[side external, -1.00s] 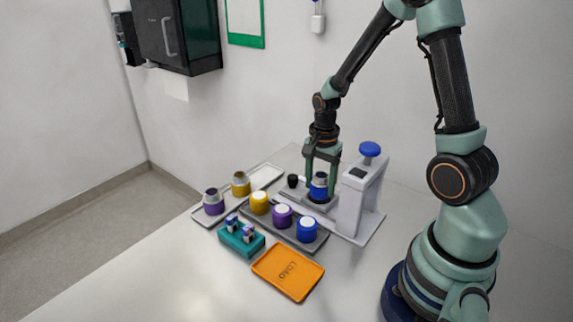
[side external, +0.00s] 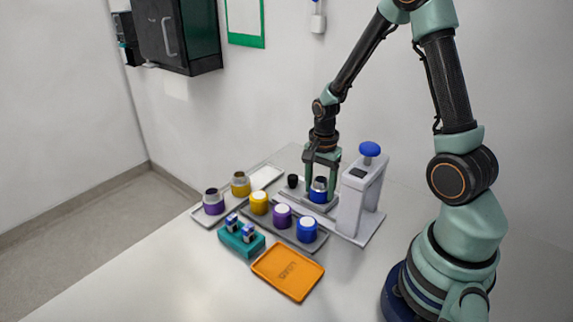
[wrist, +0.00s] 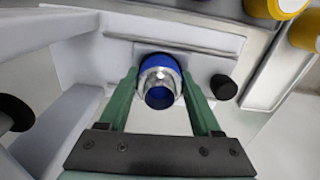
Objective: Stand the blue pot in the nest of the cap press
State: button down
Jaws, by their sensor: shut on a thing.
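The blue pot (side external: 318,191) has a blue body and a bare metal neck, and it stands upright at the nest of the cap press (side external: 358,196). My gripper (side external: 320,172) points down over the pot and is shut on it, one finger on each side. In the wrist view the pot (wrist: 160,82) shows between the two green fingers (wrist: 163,100), with its open mouth toward the camera. The nest under the pot is mostly hidden, so I cannot tell whether the pot's base is fully seated. The press has a blue knob on top of its grey column.
A black knob (side external: 293,181) stands just left of the pot. A teal block (side external: 241,238) and an orange tray (side external: 288,272) lie in front.

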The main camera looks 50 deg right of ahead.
grip_release()
dwell(0.3)
jog(key=shift+r, duration=4)
jog(key=s+a+r+n+t, duration=0.4)
jog(key=a+r+n, duration=0.8)
jog(key=n, duration=0.5)
jog(key=shift+s+r+t, duration=0.15)
jog(key=shift+r+t, duration=0.65)
jog(key=shift+r, duration=0.05)
